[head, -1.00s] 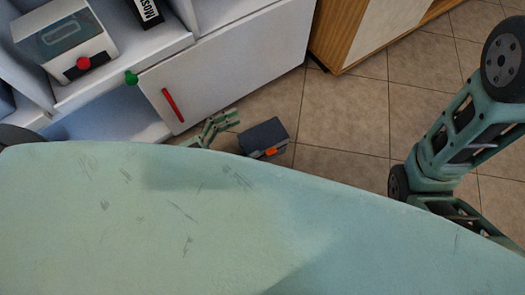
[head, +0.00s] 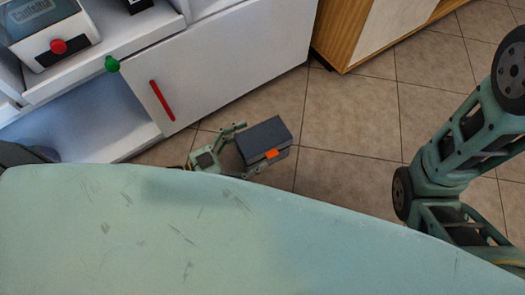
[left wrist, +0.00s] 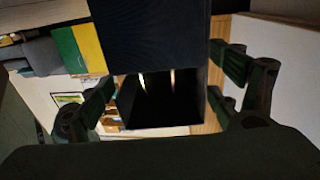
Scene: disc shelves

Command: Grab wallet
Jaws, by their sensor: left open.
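A dark blue-grey, box-like thing with an orange tab, which I take for the wallet (head: 264,136), shows in the head view just beyond the edge of my body, over the tiled floor. My left gripper (head: 241,150) is beside its left side, with its fingers spread apart. In the left wrist view a large dark body, apparently the same wallet (left wrist: 150,40), fills the space between and beyond the open fingers (left wrist: 165,85). I cannot tell whether the fingers touch it. My right gripper is not in view.
A white cabinet (head: 215,70) with a red handle (head: 162,100) stands at the upper left. A wooden unit (head: 345,35) stands at the top.

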